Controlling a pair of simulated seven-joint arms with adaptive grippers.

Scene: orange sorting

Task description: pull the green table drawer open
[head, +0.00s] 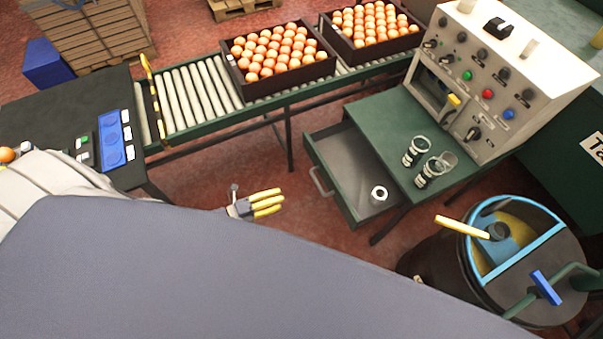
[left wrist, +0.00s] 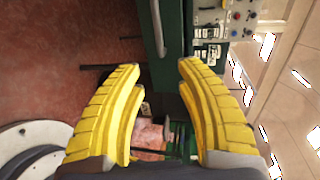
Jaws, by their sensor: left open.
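The green table (head: 385,120) stands right of centre in the head view. Its drawer (head: 345,150) is pulled out toward the left, and its grey inside shows with a white ring-shaped item (head: 378,194) in it. The drawer handle (head: 320,182) is on the drawer's left front. My left gripper (head: 279,200), with yellow fingers, is open and empty, left of the handle and apart from it. In the left wrist view, its fingers (left wrist: 160,70) are spread, and the handle (left wrist: 158,30) shows beyond the fingertips. My right gripper is not in view.
A control box (head: 490,85) and two glass-and-metal items stand on the table. A roller conveyor (head: 200,95) carries crates of oranges (head: 280,90) behind. A dark round bin (head: 470,270) stands at the right. Red floor between gripper and drawer is clear.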

